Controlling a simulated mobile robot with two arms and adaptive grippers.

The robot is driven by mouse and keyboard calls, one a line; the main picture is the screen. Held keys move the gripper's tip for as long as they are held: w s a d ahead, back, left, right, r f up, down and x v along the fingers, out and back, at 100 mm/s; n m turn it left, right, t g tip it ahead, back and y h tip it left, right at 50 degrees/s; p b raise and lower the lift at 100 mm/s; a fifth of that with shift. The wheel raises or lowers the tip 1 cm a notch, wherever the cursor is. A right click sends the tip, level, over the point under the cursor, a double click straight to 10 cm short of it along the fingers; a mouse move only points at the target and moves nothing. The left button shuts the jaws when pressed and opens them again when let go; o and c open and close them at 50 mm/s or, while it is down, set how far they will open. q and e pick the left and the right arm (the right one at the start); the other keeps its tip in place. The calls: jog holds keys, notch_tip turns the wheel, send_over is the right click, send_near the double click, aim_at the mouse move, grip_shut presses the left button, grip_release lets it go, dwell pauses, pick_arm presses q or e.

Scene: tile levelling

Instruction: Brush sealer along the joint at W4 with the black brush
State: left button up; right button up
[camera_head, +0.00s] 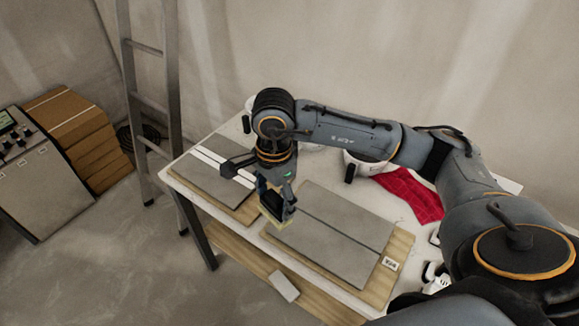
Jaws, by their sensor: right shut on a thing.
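My right gripper (278,192) comes in over the table and points down. It is shut on a dark block-like tool with a pale lower edge, which looks like the black brush (271,206). The brush is over the left end of a board (402,247) with grey tiles (340,235). A dark joint line runs lengthwise between these tiles. A small label (391,264), seemingly W4, sits at the board's right end. I cannot tell whether the brush touches the tile. My left gripper is not in view.
Another tiled board (213,182) with white strips lies to the left on the white table (178,170). A red cloth (412,195) and a white container (361,165) are behind my right arm. A small grey piece (284,286) lies below. A ladder (172,90) stands left.

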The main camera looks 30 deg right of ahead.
jog(key=w+d+f+m+p, duration=0.15)
jog(key=w+d+m, duration=0.35)
jog(key=m, duration=1.1)
jog(key=w+d+f+m+p, duration=0.1)
jog(key=w+d+f+m, duration=0.35)
jog(key=m, duration=1.25)
pick_arm(q)
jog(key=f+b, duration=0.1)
jog(key=b, duration=0.1)
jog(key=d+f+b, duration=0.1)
jog(key=b, duration=0.2)
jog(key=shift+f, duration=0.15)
pick_arm(e)
notch_tip(320, 180, down, 6)
jog(key=s+d, duration=0.1)
jog(key=d, duration=0.1)
jog(key=shift+s, duration=0.2)
jog(key=shift+a, duration=0.1)
